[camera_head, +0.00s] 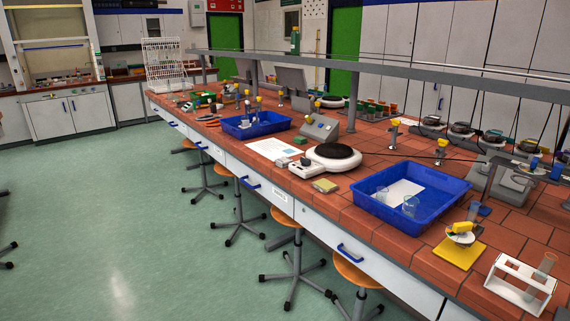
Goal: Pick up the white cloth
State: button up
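No gripper or arm of mine shows in the head view. Two flat white things could be the white cloth, and I cannot tell which is cloth and which is paper. One white sheet (405,191) lies inside the near blue tray (455,193), beside small clear beakers (410,206). The other white sheet (272,149) lies flat on the tiled bench top, left of the hot plate (332,157), with faint marks on it.
The long red-tiled bench (376,229) holds a far blue tray (256,125), a yellow-based stand (460,245) and a white test-tube rack (520,283). A grey rail (390,65) runs above it. Stools (295,250) line its front. The green floor (110,230) at left is mostly clear.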

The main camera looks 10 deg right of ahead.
aim_at(284, 162)
jog(key=u, duration=0.35)
jog(key=i, duration=0.65)
jog(key=u, duration=0.8)
jog(key=i, duration=0.7)
jog(key=u, duration=0.55)
jog(key=i, duration=0.85)
jog(key=u, duration=0.25)
